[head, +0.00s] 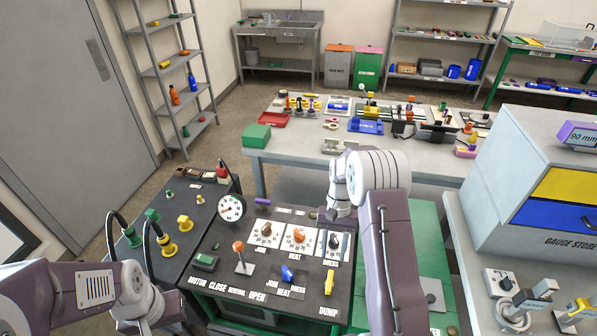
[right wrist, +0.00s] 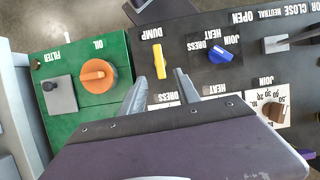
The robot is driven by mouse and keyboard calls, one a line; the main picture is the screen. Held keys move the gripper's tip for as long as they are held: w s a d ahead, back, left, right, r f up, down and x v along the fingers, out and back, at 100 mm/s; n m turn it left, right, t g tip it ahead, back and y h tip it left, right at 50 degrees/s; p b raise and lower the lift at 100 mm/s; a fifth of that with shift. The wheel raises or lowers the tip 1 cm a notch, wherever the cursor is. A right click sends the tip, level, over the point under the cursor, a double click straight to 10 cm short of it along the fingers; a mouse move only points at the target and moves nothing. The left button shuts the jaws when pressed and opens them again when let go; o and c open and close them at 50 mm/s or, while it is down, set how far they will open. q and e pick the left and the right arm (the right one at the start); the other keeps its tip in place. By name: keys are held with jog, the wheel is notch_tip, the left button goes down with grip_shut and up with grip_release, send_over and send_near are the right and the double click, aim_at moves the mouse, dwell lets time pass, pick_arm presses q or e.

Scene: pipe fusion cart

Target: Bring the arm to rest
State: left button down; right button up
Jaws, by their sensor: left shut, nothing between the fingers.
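My left arm comes in at the lower left of the head view. Its gripper (head: 146,327) is low at the bottom edge, small and partly cut off, shut and empty, by the front left of the control panel. My right arm rises from the bottom and bends over the right of the panel; its white wrist hides most of that gripper in the head view. In the right wrist view the right gripper's (right wrist: 171,72) two grey fingers stand apart with nothing between them. They point over the dark panel near the yellow dump lever (right wrist: 159,58).
The control panel (head: 215,262) carries a gauge (head: 231,207), an orange-topped lever (head: 239,247), a blue knob (head: 289,273) and dials. A green plate with an orange oil knob (right wrist: 97,75) lies beside it. A grey gauge cabinet (head: 510,190) stands right; a workbench (head: 290,155) is behind.

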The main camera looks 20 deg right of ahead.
jog(key=a+r+n+t, duration=0.1)
jog(key=a+r+n, duration=0.1)
jog(key=a+r, duration=0.45)
jog(key=s+a+n+t+h, duration=0.1)
jog(key=s+a+n+t, duration=0.1)
jog(key=s, duration=0.9)
jog(key=shift+n+t+h, duration=0.4)
jog(key=shift+n+t, duration=0.2)
jog(key=shift+t, duration=0.4)
